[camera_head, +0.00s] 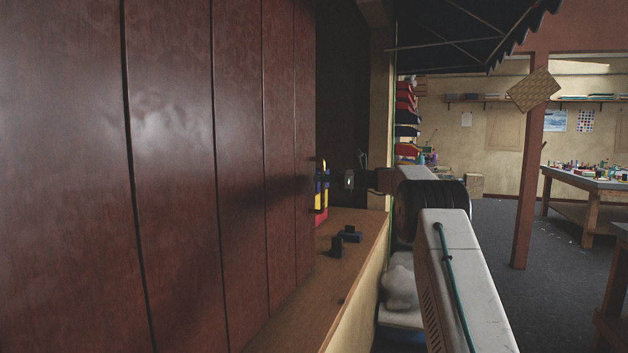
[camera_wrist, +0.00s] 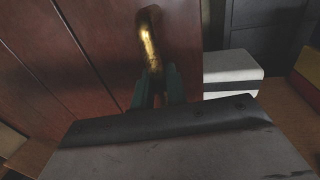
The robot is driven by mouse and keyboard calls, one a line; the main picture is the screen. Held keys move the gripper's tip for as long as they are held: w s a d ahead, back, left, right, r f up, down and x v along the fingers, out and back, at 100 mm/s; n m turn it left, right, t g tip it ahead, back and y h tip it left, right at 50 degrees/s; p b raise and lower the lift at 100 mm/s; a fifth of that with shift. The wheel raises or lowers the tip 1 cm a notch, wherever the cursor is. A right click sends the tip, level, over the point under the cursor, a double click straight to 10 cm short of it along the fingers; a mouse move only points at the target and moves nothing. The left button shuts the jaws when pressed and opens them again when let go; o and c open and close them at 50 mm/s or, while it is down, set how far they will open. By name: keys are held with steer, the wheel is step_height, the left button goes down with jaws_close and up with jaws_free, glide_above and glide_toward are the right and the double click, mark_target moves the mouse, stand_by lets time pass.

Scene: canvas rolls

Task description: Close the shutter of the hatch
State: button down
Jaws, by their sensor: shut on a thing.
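The shutter (camera_head: 170,170) is a reddish-brown panel with vertical grooves that fills the left of the head view. It also shows in the wrist view (camera_wrist: 85,60). A brass handle (camera_wrist: 147,42) stands on it near its right edge. My gripper (camera_wrist: 157,88) is shut on the lower part of this handle. In the head view my gripper (camera_head: 338,180) reaches in from the right at the shutter's edge, and the handle is hard to make out. The dark hatch opening (camera_head: 343,100) shows as a strip to the right of the shutter, so the shutter covers only part of it.
A wooden ledge (camera_head: 352,265) runs below the shutter, with small dark objects (camera_head: 337,247) on it. A yellow, blue and red thing (camera_head: 321,200) stands by the shutter's edge.

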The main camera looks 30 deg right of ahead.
steer(key=shift+d+r, duration=0.15)
steer(key=shift+r, duration=0.05)
steer(key=c, duration=1.8)
jaws_free()
steer(key=o, duration=0.3)
steer(key=shift+w+d+f, duration=0.1)
steer(key=shift+w+d, duration=0.05)
steer(key=shift+w, duration=0.05)
steer(key=v, duration=0.7)
steer(key=shift+s+d, duration=0.2)
steer(key=shift+s, duration=0.1)
